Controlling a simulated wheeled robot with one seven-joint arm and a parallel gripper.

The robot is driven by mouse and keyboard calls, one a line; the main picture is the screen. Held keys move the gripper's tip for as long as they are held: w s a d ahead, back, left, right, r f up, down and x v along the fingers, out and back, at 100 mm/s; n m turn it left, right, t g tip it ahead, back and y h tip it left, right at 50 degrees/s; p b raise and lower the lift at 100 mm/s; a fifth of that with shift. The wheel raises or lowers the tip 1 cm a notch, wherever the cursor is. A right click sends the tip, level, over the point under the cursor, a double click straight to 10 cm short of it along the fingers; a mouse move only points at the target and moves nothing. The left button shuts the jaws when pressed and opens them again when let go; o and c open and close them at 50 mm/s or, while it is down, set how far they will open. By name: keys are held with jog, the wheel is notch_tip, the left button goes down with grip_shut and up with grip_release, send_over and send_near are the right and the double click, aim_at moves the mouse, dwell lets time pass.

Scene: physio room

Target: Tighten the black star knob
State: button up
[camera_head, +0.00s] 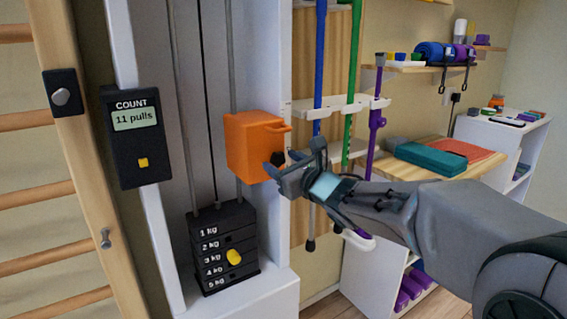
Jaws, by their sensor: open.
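An orange block (250,143) with a small handle loop sits on the white upright of the weight column. A small black knob (278,158) shows on the lower right of the orange block, next to my gripper; its star shape is too small to make out. My gripper (291,162) is open and comes in from the right. One finger is near the orange block's lower right corner and partly in front of it. I cannot tell whether the gripper touches the knob or the block.
A weight stack (222,247) with a yellow pin stands below the block. A black counter box (134,136) reads 11 pulls. Wooden wall bars (80,150) are at the left. Blue (319,60), green (353,85) and purple (376,115) sticks hang behind my gripper.

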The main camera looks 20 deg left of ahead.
jog(key=shift+a, duration=0.1)
jog(key=c, duration=1)
jog(key=shift+o, duration=0.2)
